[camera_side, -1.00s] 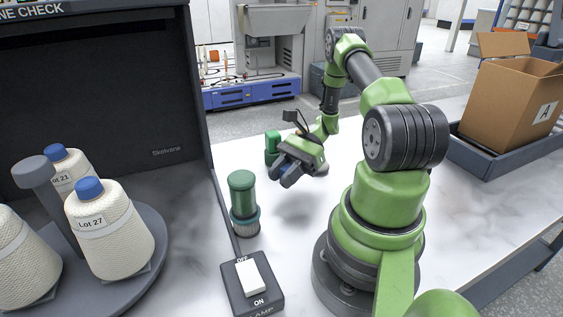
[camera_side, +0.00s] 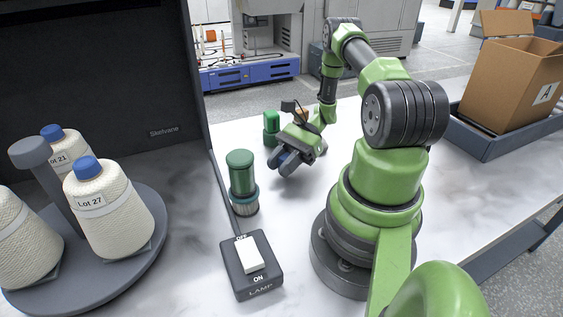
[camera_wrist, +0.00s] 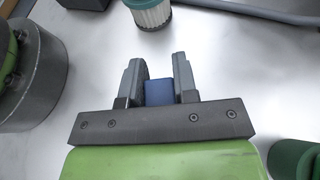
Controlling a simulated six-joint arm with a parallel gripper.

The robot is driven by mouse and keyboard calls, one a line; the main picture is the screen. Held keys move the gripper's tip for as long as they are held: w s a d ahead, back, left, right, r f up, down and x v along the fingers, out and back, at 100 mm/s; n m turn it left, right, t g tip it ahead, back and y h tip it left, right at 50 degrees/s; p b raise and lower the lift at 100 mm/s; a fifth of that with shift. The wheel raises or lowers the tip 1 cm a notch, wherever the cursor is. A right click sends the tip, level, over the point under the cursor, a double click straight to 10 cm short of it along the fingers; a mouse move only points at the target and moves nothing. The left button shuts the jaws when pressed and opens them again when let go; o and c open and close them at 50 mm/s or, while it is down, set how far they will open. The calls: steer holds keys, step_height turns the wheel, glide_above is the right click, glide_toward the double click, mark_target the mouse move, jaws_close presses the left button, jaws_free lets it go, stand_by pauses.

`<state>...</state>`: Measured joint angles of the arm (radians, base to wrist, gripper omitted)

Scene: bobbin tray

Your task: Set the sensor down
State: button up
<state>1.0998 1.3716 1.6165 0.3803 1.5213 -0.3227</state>
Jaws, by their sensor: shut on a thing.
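My gripper (camera_side: 283,161) hangs low over the white table, its fingers pointing down and to the left. In the wrist view my gripper (camera_wrist: 160,74) is shut on a small blue block (camera_wrist: 160,92), apparently the sensor. The block sits between the two grey fingers, close to the palm. In the side view the fingers largely hide it. I cannot tell whether the block touches the table.
A green-topped canister (camera_side: 242,178) stands left of my gripper, and a smaller green cylinder (camera_side: 271,127) stands behind it. A lamp switch (camera_side: 251,265) lies in front. Yarn cones (camera_side: 107,208) stand on a round tray at left. A cardboard box (camera_side: 508,100) is at right.

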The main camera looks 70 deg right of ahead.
steer(key=shift+f, duration=0.45)
steer(key=o, duration=1)
